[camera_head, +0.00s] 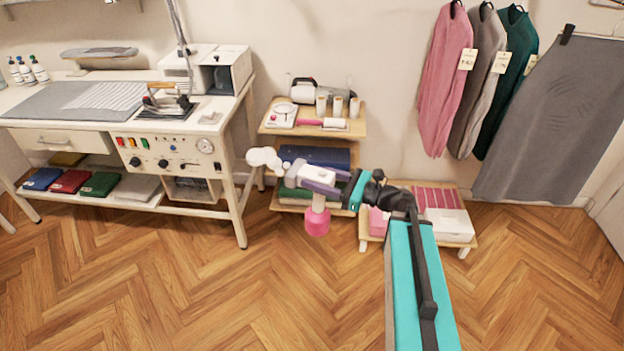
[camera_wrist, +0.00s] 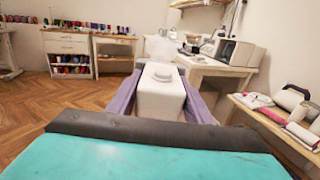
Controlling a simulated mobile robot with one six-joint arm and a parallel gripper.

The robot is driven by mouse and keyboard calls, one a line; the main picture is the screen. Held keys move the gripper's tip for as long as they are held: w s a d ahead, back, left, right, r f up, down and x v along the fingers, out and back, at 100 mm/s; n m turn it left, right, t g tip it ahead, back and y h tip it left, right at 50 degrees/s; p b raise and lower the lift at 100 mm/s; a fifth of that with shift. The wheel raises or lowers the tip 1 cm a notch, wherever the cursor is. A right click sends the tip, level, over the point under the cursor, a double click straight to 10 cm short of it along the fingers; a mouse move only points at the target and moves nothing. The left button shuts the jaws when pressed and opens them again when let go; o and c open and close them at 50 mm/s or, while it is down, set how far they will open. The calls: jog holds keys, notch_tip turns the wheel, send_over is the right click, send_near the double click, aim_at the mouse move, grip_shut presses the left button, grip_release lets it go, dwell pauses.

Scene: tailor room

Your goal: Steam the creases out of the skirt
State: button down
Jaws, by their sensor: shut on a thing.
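The grey skirt (camera_head: 550,115) hangs on the wall at the far right of the head view, from a dark clip at its top left corner. Fine crease lines show on its upper middle. My gripper (camera_head: 309,175) has purple fingers and is shut on a handheld steamer (camera_head: 317,221) with a white body, a pale rounded head and a pink tank. The steamer's head points left, away from the skirt. In the wrist view the steamer's white body (camera_wrist: 161,93) sits between both fingers. The skirt is not in the wrist view.
An ironing table (camera_head: 222,113) stands left. The wooden floor (camera_head: 290,290) in front is clear.

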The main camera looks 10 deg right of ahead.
jog(key=shift+w+a+r, duration=0.1)
jog(key=shift+w, duration=0.4)
